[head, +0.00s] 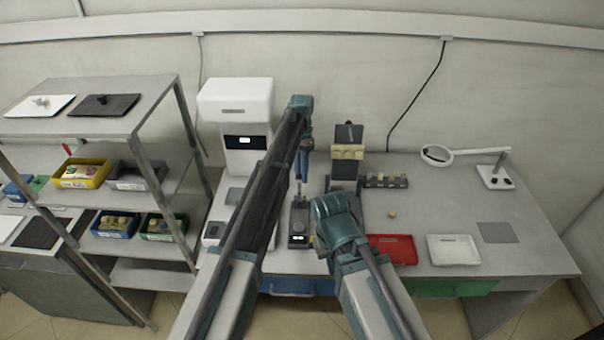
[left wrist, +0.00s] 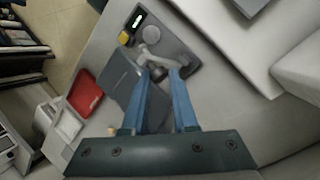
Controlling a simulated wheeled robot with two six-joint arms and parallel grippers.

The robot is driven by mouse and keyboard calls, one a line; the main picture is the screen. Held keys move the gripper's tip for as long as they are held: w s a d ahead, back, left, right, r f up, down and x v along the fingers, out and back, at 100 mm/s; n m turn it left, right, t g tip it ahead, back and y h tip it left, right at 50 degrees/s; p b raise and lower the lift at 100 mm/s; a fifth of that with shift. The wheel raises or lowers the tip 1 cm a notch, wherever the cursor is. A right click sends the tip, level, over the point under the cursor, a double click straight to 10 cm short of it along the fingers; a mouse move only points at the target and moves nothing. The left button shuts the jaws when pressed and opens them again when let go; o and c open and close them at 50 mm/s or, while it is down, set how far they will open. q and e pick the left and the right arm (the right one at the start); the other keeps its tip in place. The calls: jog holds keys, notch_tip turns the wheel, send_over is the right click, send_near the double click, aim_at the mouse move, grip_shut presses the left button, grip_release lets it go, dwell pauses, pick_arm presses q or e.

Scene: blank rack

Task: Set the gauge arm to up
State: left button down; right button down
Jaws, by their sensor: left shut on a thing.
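The gauge (head: 298,226) is a dark grey block with a small lit display at its front, standing on the bench beside my left arm. In the left wrist view the gauge base (left wrist: 178,47) shows the lit display, a yellow button and a grey button. The light grey gauge arm (left wrist: 150,59) runs from the base to a dark end between my fingertips. My left gripper (head: 301,173) points down over the back of the gauge. Its blue fingers (left wrist: 165,73) are shut on the gauge arm. My right arm's teal wrist shows to the right of the gauge; its fingers are hidden.
A white machine (head: 236,105) stands behind left, and a dark and tan device (head: 347,152) behind right. A red tray (head: 393,249) and a white tray (head: 454,250) lie to the right. A magnifier lamp (head: 494,178) stands far right. A shelf rack (head: 108,130) fills the left.

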pick_arm(q)
jog(key=shift+a, duration=0.4)
jog(key=c, duration=1.1)
grip_release()
jog(key=o, duration=0.4)
jog(key=shift+a+f, duration=0.1)
jog(key=shift+f, duration=0.05)
jog(key=shift+d, duration=0.2)
jog(key=p+v, duration=1.2)
jog(key=v, duration=0.2)
jog(key=shift+p, duration=0.4)
jog(key=shift+a+f, duration=0.1)
jog(key=shift+c, duration=0.3)
